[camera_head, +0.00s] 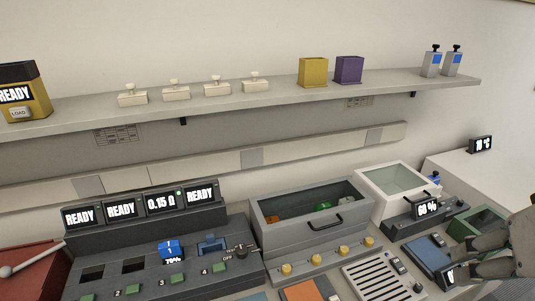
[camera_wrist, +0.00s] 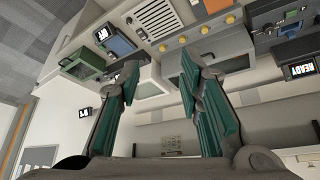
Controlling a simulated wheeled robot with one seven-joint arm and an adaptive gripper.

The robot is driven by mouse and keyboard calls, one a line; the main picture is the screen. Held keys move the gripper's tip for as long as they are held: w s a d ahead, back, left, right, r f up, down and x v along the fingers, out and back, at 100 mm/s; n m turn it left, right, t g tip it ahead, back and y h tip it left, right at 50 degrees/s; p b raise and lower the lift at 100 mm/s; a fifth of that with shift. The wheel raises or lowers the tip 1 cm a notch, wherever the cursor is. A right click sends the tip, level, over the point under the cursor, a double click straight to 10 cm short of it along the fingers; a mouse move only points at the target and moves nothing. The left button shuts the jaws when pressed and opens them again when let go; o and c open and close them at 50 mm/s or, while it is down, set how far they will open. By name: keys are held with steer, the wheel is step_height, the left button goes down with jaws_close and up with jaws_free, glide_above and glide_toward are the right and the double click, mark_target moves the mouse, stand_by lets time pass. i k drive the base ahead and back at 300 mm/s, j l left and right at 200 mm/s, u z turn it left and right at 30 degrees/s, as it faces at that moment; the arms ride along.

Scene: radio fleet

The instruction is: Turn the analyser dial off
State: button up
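A dark grey bank (camera_head: 215,262) stands at the lower left, with several displays along its top; three read READY and one reads 0.15 Ω (camera_head: 161,203). A small black dial-like part with a lever (camera_head: 241,251) sits at the bank's right end; I take it as the analyser dial, but its setting is too small to read. A blue battery block (camera_head: 170,249) stands in one slot of the bank. My gripper (camera_head: 462,258) is at the lower right, well apart from the dial. Its fingers (camera_wrist: 160,68) are spread and empty in the wrist view.
A grey bin with a handle and yellow knobs (camera_head: 287,268) stands between the bank and my gripper. A white lidded box (camera_head: 380,210), a 60 % display (camera_head: 427,209) and a vented panel (camera_head: 375,278) are nearer my gripper. A shelf (camera_head: 215,102) runs above.

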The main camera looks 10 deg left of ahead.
mark_target(242, 250)
steer(key=u, duration=1.5)
steer(key=z, duration=0.45)
steer(key=k+l, duration=0.1)
steer(key=i, duration=0.2)
